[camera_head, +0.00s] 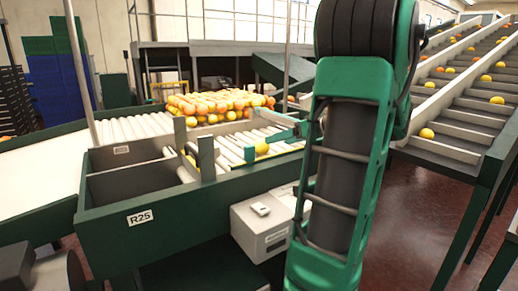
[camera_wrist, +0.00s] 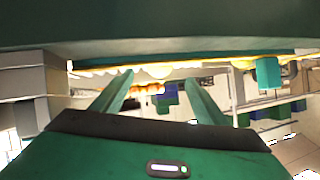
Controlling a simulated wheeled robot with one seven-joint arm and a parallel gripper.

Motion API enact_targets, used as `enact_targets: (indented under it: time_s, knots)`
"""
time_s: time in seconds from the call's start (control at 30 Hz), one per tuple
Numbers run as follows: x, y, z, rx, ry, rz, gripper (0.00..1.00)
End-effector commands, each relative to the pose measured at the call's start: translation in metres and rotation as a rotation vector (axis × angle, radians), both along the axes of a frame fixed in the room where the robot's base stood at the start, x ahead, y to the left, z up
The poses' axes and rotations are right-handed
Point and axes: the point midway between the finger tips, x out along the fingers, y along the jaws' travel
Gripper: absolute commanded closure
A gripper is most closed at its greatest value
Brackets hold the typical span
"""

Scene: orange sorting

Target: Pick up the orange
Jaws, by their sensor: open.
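A single orange (camera_head: 262,148) lies on the roller conveyor (camera_head: 232,152), near the conveyor's front side wall. My gripper (camera_head: 262,136) reaches in from the right with its green fingers close to this orange. In the wrist view, my gripper (camera_wrist: 159,78) is open, its two green fingers spread apart. I cannot tell whether any finger touches the fruit. Nothing is held.
A large heap of oranges (camera_head: 215,105) sits on the rollers behind. A green bin marked R25 (camera_head: 150,222) stands at the front left, with upright posts beside it. A stepped incline (camera_head: 462,115) with scattered fruit rises at right. A grey box (camera_head: 262,232) sits below the conveyor.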

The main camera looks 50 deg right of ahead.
Motion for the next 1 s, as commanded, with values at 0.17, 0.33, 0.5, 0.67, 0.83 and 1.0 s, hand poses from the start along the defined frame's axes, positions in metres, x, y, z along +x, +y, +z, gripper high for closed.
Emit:
enact_targets:
  time_s: [0.17,0.33,0.5,0.67,0.83,1.0]
  knots:
    - [0.023,0.003,-0.010,-0.001,0.001,0.005,0.33]
    - [0.031,0.005,-0.014,-0.001,0.001,0.007,0.33]
    - [0.043,0.004,-0.020,0.000,0.001,0.009,0.33]
    - [0.064,0.002,-0.030,0.000,0.002,0.010,0.33]
    - [0.077,0.002,-0.036,-0.001,0.001,0.008,0.33]
    - [0.077,0.002,-0.037,-0.001,0.000,0.007,0.33]
